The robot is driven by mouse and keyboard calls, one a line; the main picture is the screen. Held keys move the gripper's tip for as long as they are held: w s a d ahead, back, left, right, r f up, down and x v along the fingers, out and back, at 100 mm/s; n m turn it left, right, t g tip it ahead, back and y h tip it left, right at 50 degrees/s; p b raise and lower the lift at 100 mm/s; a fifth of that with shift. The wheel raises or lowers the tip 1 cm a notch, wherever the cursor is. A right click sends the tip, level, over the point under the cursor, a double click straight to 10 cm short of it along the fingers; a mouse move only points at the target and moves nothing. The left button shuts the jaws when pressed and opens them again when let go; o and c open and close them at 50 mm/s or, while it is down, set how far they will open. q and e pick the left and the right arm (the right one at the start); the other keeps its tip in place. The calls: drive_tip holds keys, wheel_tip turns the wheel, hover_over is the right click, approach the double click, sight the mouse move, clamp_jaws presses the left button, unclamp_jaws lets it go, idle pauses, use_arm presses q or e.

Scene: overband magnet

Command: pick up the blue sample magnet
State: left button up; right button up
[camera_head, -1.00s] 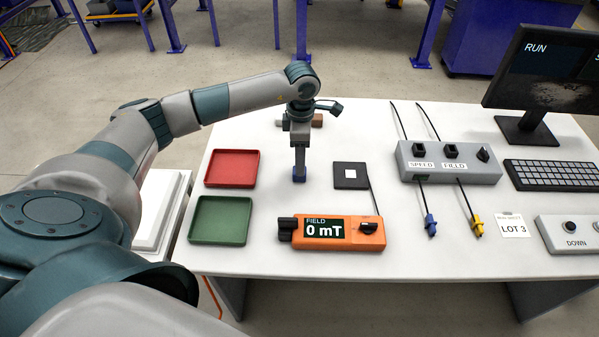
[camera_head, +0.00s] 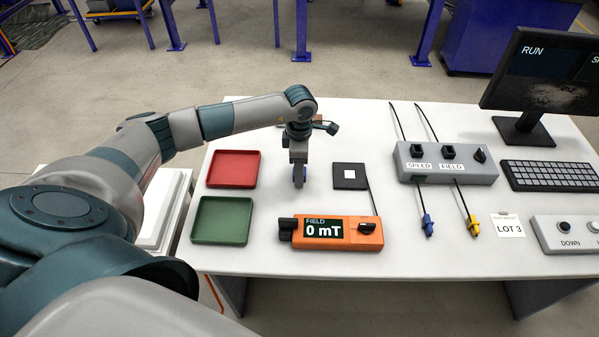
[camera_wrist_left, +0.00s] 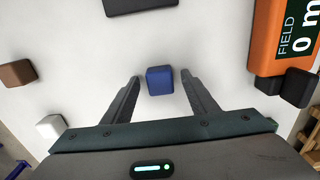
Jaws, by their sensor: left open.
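The blue sample magnet (camera_wrist_left: 160,80) is a small blue block on the white table. In the left wrist view it sits between the tips of my left gripper (camera_wrist_left: 160,88), with a gap to each finger. In the head view my left gripper (camera_head: 299,182) points down over it, and only a little blue of the magnet (camera_head: 305,184) shows beside the fingers. My left gripper is open and holds nothing. My right gripper is in neither view.
An orange field meter (camera_head: 340,232) reading 0 mT lies close in front. A black pad with a white square (camera_head: 342,184) is to the right. A red tray (camera_head: 233,156) and a green tray (camera_head: 248,220) lie left. A brown block (camera_wrist_left: 17,73) and a white block (camera_wrist_left: 50,127) are nearby.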

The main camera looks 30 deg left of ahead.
use_arm(q)
drive_tip(key=shift+c, duration=0.7)
drive_tip(key=c, duration=1)
drive_tip(key=shift+c, duration=0.2)
drive_tip(key=shift+r, duration=0.1)
